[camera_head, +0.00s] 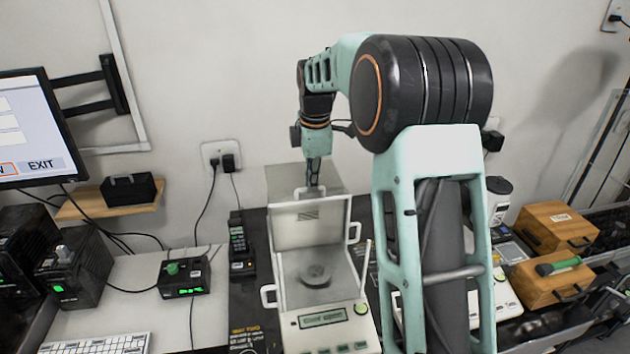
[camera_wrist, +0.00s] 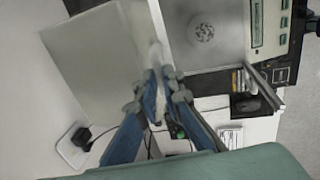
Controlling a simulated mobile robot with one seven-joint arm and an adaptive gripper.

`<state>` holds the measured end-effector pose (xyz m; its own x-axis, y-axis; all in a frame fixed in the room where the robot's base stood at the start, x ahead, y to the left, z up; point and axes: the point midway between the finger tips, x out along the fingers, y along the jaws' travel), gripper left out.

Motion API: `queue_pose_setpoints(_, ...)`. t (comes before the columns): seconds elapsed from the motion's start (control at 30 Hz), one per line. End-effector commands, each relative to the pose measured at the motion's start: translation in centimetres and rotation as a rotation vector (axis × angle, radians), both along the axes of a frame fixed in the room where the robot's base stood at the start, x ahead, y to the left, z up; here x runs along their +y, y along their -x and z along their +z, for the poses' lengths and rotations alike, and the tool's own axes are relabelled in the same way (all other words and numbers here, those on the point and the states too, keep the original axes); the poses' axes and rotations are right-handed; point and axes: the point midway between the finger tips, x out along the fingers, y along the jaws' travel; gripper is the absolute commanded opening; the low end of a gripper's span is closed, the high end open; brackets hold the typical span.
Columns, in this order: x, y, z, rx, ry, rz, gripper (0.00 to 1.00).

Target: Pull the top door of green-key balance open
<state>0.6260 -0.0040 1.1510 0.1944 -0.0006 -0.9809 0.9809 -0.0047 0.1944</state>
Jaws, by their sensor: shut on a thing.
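The green-key balance (camera_head: 318,320) stands below my arm in the head view, with a lit display and a round pan (camera_head: 316,275) in its chamber. Its top door (camera_head: 286,180) is a pale panel reaching back behind the chamber toward the wall. In the wrist view the door (camera_wrist: 95,65) lies left of the chamber, and the pan (camera_wrist: 203,30) shows at upper right. My gripper (camera_head: 313,182) is shut on the top door's handle (camera_wrist: 156,55); its fingers (camera_wrist: 160,92) partly hide the handle in the wrist view.
Side handles (camera_head: 268,297) stick out from the balance. A dark handheld device (camera_head: 239,243) and a small control box (camera_head: 185,277) stand to its left. Wooden boxes (camera_head: 556,228) stand at right. The wall is close behind the door. My arm hides much of the right side.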

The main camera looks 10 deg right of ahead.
Motion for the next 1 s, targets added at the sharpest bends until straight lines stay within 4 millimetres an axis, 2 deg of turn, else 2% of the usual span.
queue_pose_setpoints(0.17,-0.01,-0.67,0.07,-0.001,0.0,0.0,0.0)
queue_pose_setpoints(0.53,-0.01,-0.73,0.0,-0.001,0.001,0.0,0.0)
queue_pose_setpoints(0.57,-0.01,-0.73,0.0,-0.001,0.001,0.0,0.1)
queue_pose_setpoints(0.7,-0.01,-0.71,0.0,-0.001,0.0,0.0,0.25)
queue_pose_setpoints(1.0,-0.01,-0.69,0.1,-0.001,0.0,0.0,0.26)
